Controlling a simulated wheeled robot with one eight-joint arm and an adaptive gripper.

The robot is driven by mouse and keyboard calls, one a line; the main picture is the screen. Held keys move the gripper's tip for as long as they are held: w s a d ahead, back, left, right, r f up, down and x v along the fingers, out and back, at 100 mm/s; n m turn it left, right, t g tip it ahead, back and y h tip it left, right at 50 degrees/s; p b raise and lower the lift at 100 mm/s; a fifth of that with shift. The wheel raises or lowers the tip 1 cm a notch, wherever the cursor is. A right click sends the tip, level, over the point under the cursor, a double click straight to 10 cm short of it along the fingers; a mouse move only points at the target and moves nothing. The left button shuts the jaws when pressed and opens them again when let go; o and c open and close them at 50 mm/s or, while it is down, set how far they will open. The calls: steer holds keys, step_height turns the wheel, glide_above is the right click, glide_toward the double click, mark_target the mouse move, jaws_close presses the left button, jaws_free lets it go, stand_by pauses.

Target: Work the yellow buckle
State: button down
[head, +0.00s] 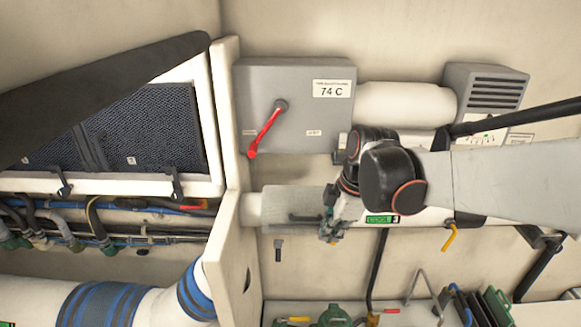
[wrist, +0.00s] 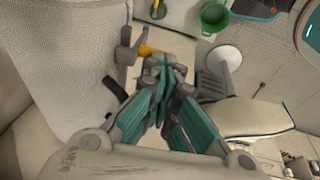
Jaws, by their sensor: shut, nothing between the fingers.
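A small yellow piece (head: 449,238), which looks like the buckle, hangs below the pale pipe beside a dark band, to the right of my gripper. My gripper (head: 329,232) is shut and empty at the underside of the pipe's grey sleeve (head: 290,205). In the wrist view its teal-sided fingers meet at the tips (wrist: 166,68). A yellow piece (wrist: 147,50) on a grey fitting lies just past and left of the fingertips there. I cannot tell if it is the same piece or if the fingers touch it.
A grey box (head: 295,105) with a red lever (head: 265,130) is mounted above the pipe. A white partition edge (head: 228,200) stands left of my gripper. Below, a shelf holds a green fitting (head: 333,315) and other gear. A black hose (head: 377,270) hangs below the pipe.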

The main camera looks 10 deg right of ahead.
steer(key=s+f+t+h+b, duration=0.1)
steer(key=s+f+t+b, duration=0.3)
steer(key=t, duration=0.3)
steer(key=shift+a+f+n+t+b, duration=0.35)
steer(key=shift+a+f+n+t, duration=0.05)
steer(key=shift+f, duration=0.1)
steer(key=shift+s+f, duration=0.15)
steer(key=shift+f, duration=0.1)
stand_by(0.7)
